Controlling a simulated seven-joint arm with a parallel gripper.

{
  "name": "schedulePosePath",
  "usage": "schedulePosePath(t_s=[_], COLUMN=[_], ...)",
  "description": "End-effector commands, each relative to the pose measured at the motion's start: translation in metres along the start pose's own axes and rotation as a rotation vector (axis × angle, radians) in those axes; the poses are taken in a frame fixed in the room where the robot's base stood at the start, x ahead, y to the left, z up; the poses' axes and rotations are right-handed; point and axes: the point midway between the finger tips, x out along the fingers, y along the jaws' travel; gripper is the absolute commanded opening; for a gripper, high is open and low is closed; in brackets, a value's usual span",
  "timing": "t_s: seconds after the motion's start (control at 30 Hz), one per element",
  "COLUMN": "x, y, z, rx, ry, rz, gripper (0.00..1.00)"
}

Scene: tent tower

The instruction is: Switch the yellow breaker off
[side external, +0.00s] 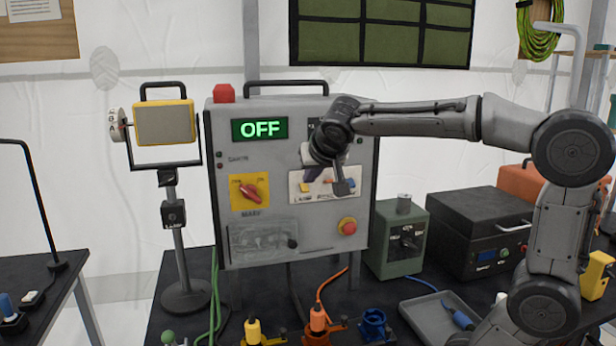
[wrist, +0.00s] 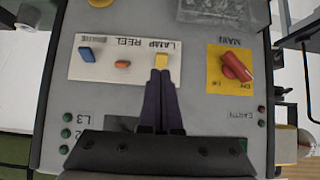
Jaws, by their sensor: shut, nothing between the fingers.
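The yellow breaker (wrist: 162,62) is on a white plate (wrist: 100,68) on the grey cabinet, above the word LAMP, which appears upside down in the wrist view. It also shows in the side view (side external: 304,187), just below my fingertips. My gripper (wrist: 161,74) is shut and empty. Its dark purple fingertips are together right at the yellow breaker and cover its near edge; I cannot tell whether they touch. In the side view my gripper (side external: 312,175) reaches in from the right. The breaker's exact tilt is hard to tell.
An orange breaker (wrist: 122,64) and a blue breaker (wrist: 86,54) sit beside the yellow one. A red rotary switch (side external: 249,192) on a yellow plate is to the left. A red button (side external: 347,226) is below.

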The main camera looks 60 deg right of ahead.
Motion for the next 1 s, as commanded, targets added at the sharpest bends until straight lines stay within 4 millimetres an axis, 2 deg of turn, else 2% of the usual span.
schedulePosePath(t_s=[0.03,0.2,0.4,0.57,1.0], x=[-0.011,-0.042,-0.062,-0.068,-0.068], y=[-0.002,-0.001,-0.001,0.000,0.000], z=[0.003,0.014,0.023,0.025,0.025], rx=[-0.001,-0.002,-0.003,-0.001,0.000], ry=[0.003,0.003,0.001,0.000,0.000], rz=[-0.006,-0.006,-0.002,0.000,0.001], gripper=[0.00,0.00,0.00,0.00,0.00])
